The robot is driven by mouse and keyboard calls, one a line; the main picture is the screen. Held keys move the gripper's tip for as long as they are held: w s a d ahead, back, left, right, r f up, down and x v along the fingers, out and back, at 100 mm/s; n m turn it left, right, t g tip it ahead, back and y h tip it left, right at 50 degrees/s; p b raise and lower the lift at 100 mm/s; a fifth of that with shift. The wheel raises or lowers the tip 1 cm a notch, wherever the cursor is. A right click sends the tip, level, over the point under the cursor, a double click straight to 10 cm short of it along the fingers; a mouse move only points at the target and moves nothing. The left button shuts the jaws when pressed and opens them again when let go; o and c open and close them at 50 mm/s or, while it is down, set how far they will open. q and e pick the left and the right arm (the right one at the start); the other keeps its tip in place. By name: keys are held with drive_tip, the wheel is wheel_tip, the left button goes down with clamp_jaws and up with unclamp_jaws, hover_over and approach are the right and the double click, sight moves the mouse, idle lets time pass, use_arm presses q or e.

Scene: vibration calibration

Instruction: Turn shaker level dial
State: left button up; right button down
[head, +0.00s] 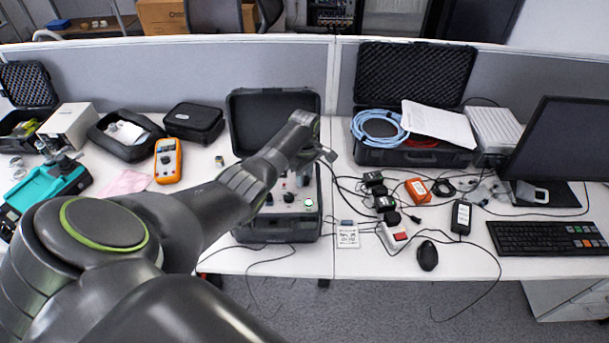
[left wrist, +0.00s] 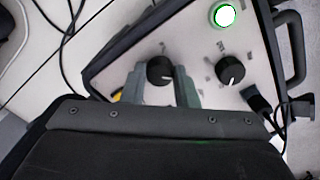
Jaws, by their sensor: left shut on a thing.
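The shaker unit is an open black case (head: 277,237) with a light control panel (head: 275,208), standing on the bench in the middle of the head view. In the left wrist view the panel carries a black dial (left wrist: 160,69), a second black dial (left wrist: 231,70) with a white pointer line, and a lit green button (left wrist: 224,15). My left gripper (left wrist: 160,86) has its two fingers on either side of the first dial, shut on it. In the head view my left arm covers part of the case, and the dial in the grip is hidden. My right gripper is not in view.
An orange multimeter (head: 168,161) lies left of the case. A black cable plug (left wrist: 262,103) sits near the second dial. A grey partition (head: 180,72) stands behind.

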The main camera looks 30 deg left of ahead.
use_arm(q)
drive_tip(key=shift+m, duration=0.4)
drive_tip(key=shift+r+m+p, duration=0.1)
drive_tip(key=shift+m+p, duration=0.4)
drive_tip(key=shift+m, duration=0.4)
drive_tip(key=m+p, duration=0.1)
drive_tip(key=m, duration=0.2)
drive_tip(key=shift+m, duration=0.3)
drive_tip(key=m, duration=0.3)
drive_tip(key=shift+m, duration=0.3)
drive_tip(key=m, duration=0.3)
drive_tip(key=shift+m+p, duration=0.3)
drive_tip(key=m, duration=1)
drive_tip(key=shift+m, duration=1.6)
